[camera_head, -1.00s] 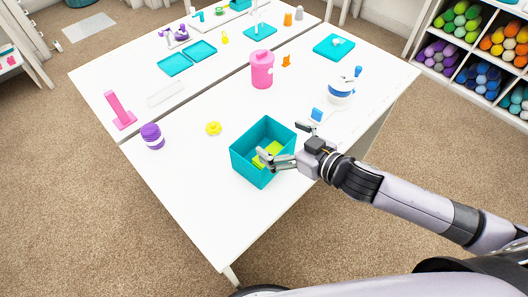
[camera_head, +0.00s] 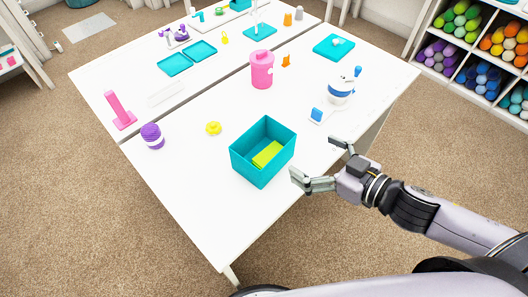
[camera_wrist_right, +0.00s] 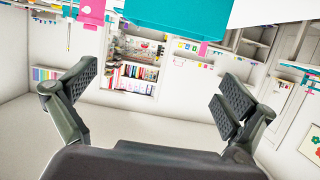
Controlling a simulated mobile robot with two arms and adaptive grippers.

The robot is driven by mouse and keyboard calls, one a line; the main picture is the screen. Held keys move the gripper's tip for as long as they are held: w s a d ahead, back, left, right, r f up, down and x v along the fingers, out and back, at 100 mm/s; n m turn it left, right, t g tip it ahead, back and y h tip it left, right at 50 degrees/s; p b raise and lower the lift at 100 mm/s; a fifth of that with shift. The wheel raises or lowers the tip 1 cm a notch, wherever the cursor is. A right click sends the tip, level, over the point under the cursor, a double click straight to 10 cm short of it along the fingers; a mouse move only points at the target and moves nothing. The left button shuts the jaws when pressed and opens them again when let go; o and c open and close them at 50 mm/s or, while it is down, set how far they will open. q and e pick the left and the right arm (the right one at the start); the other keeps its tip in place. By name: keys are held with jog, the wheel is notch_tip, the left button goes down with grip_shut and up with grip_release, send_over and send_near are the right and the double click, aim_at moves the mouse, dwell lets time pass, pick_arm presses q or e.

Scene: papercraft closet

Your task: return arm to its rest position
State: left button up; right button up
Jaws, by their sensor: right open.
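My right gripper (camera_head: 318,164) is open and empty at the right side of the white table, a short way right of the teal box. Its two fingers stand wide apart in the right wrist view (camera_wrist_right: 155,105), with nothing between them. The open teal box (camera_head: 248,164) stands near the table's front right edge, and a yellow-green block (camera_head: 267,154) lies inside it. The gripper is apart from the box. My left gripper is not in view.
The white table (camera_head: 200,215) holds a pink canister (camera_head: 262,70), a white and blue pot (camera_head: 340,90), a purple striped jar (camera_head: 152,136), a yellow flower-shaped piece (camera_head: 213,128) and a pink stand (camera_head: 120,111). Shelves of coloured rolls (camera_head: 460,55) stand at the right.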

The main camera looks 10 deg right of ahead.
dwell(0.4)
jog(key=s+d+f+m+g+h, duration=0.25)
jog(key=d+f+m+h, duration=0.3)
jog(key=f+h, duration=0.3)
jog(key=s+a+f+g, duration=0.3)
jog(key=s+f+g, duration=0.3)
jog(key=s, duration=0.5)
notch_tip(320, 180, down, 27)
jog(key=s+g, duration=0.2)
jog(key=s+d+f+n, duration=0.1)
jog(key=s+d+f, duration=0.2)
jog(key=s+f, duration=1.2)
jog(key=shift+s+g, duration=0.35)
jog(key=shift+s, duration=0.3)
